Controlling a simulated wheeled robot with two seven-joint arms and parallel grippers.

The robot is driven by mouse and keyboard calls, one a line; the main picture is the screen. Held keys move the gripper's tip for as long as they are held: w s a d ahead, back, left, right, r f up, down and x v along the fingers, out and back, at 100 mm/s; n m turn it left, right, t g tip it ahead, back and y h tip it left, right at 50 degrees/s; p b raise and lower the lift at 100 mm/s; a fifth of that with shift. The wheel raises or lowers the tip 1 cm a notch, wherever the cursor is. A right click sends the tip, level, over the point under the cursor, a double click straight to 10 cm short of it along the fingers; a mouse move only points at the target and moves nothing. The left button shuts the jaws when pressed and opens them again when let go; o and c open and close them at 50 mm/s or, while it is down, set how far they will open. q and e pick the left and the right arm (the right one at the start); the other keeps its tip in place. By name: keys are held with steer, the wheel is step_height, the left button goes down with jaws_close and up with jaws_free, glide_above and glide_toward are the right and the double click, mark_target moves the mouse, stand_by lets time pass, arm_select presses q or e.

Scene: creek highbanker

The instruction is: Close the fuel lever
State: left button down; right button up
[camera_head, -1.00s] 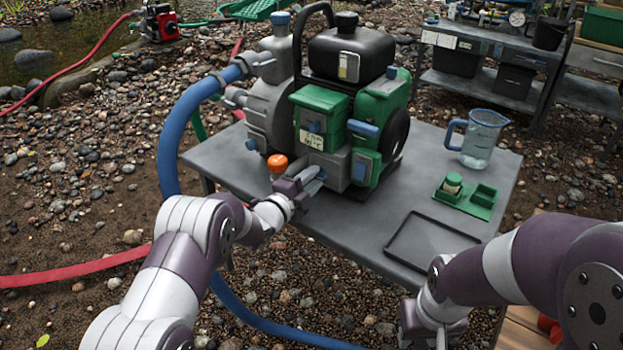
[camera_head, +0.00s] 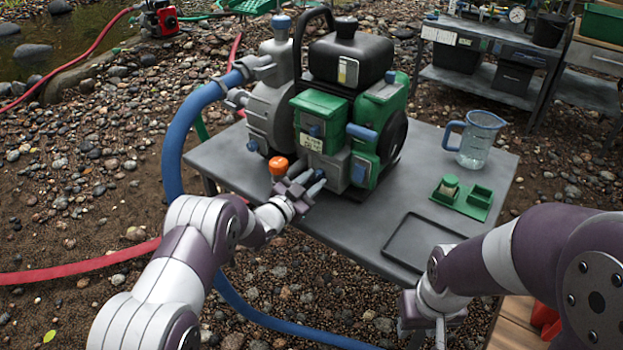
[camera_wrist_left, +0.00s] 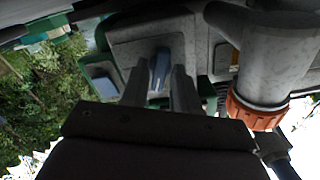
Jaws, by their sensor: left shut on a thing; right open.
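The green and grey engine pump (camera_head: 345,110) stands on the grey table. A small blue-grey lever (camera_wrist_left: 159,70), which I take to be the fuel lever, sits on the grey housing between my finger pads in the left wrist view. My left gripper (camera_head: 305,186) is at the lower front of the engine, shut on this lever. In the head view the fingers largely hide it. An orange knob (camera_head: 278,166) is just left of the gripper; an orange-ringed cap (camera_wrist_left: 257,112) shows in the wrist view. My right gripper (camera_head: 428,332) is open at the bottom edge, partly cut off.
On the table (camera_head: 410,180) are a measuring jug (camera_head: 476,145), a green holder (camera_head: 464,196) and a shallow black tray (camera_head: 400,255). A blue hose (camera_head: 178,130) joins the pump's left side. A shelf bench (camera_head: 490,70) stands behind.

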arm_select(q)
steer(key=shift+f+n+p, duration=0.1)
steer(key=shift+n+p, duration=0.55)
steer(key=shift+n, duration=1.55)
steer(key=c, duration=1.1)
jaws_free()
steer(key=shift+s+a, duration=0.15)
steer(key=shift+p+v, duration=1.5)
steer(key=shift+v, duration=4.65)
